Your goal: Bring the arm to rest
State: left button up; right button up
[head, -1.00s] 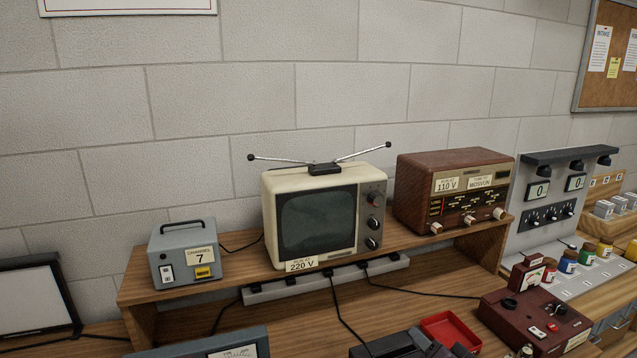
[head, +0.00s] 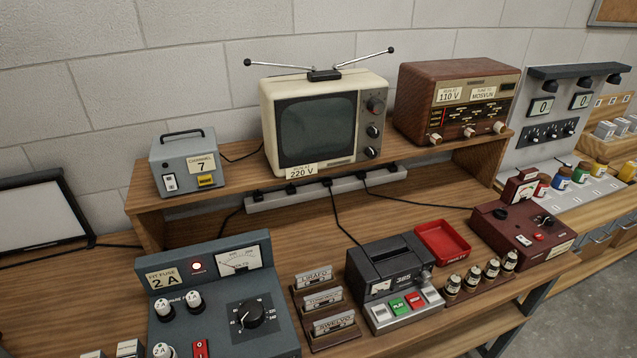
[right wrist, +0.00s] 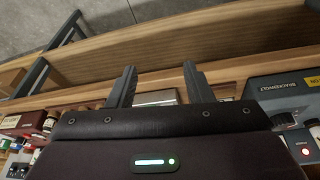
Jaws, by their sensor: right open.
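My right gripper (right wrist: 160,68) shows in the right wrist view, its two dark fingers apart. No held object shows between the fingers. Beyond them are the wooden bench edge (right wrist: 170,50) and the grey floor (right wrist: 110,12). Part of the bench and its devices is hidden behind the gripper's body. Neither gripper shows in the head view now.
A television (head: 318,130), a radio (head: 455,100) and a channel box (head: 188,163) stand on the shelf.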

notch_tip(320, 180, down, 33)
jog(key=s+g+b, duration=0.1)
jog(key=s+b, duration=0.1)
jog(key=b, duration=0.1)
jog(key=s+d+f+g+b, duration=0.1)
jog(key=s+d+f+b, duration=0.2)
jog(key=s+f, duration=1.6)
jog(key=shift+s+d+f, duration=0.35)
jog(key=shift+f, duration=0.4)
